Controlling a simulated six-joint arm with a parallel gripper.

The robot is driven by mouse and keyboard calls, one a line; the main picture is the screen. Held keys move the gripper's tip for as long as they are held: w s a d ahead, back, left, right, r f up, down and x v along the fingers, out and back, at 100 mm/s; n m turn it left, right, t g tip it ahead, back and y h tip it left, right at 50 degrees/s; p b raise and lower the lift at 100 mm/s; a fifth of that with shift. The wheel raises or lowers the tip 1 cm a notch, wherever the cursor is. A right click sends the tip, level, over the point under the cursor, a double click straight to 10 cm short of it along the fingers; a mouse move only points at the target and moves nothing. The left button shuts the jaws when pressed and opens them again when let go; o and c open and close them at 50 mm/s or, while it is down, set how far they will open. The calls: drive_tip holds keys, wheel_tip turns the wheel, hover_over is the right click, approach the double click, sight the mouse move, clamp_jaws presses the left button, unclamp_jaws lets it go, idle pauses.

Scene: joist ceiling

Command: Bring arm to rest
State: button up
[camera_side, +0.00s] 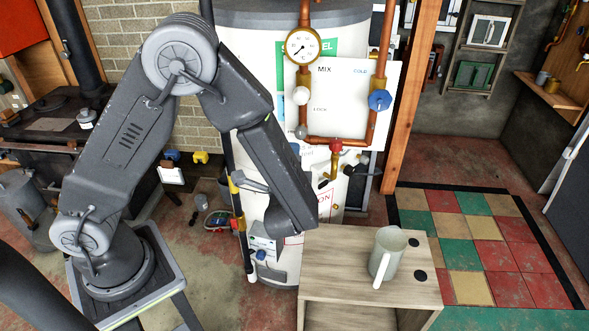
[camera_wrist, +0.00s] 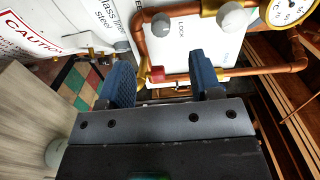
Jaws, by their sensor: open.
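My arm is folded in the side view, elbow high and the last links hanging down in front of the white tank (camera_side: 235,60). The fingers of my gripper (camera_wrist: 160,82) show in the wrist view, spread apart with nothing between them. They face the copper pipes (camera_wrist: 142,62) and a white panel (camera_wrist: 190,45). In the side view my gripper is mostly hidden behind my own arm links, so its distance from the pipes is hard to tell.
A pale mug (camera_side: 385,258) stands upright on a wooden box-shaped stand (camera_side: 335,265), right of my wrist. A gauge (camera_side: 303,46), a blue valve (camera_side: 379,100) and a red valve (camera_side: 335,146) sit on the pipework. A wooden post (camera_side: 412,95) rises to the right.

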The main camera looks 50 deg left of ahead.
drive_tip(key=s+a+r+n+g+h, duration=0.2)
drive_tip(key=s+a+r+n+g, duration=0.1)
drive_tip(key=s+g, duration=0.3)
drive_tip(key=s+a+r+n+g+h, duration=0.1)
drive_tip(key=s+a+r+n+g, duration=0.2)
drive_tip(key=s, duration=0.5)
drive_tip(key=s+d+r+n+t+h, duration=0.2)
drive_tip(key=s+d+r+h, duration=0.2)
drive_tip(key=d+r+h, duration=0.3)
drive_tip(key=d+h, duration=0.2)
drive_tip(key=h, duration=0.1)
drive_tip(key=shift+s+r, duration=0.25)
drive_tip(key=shift+s, duration=0.15)
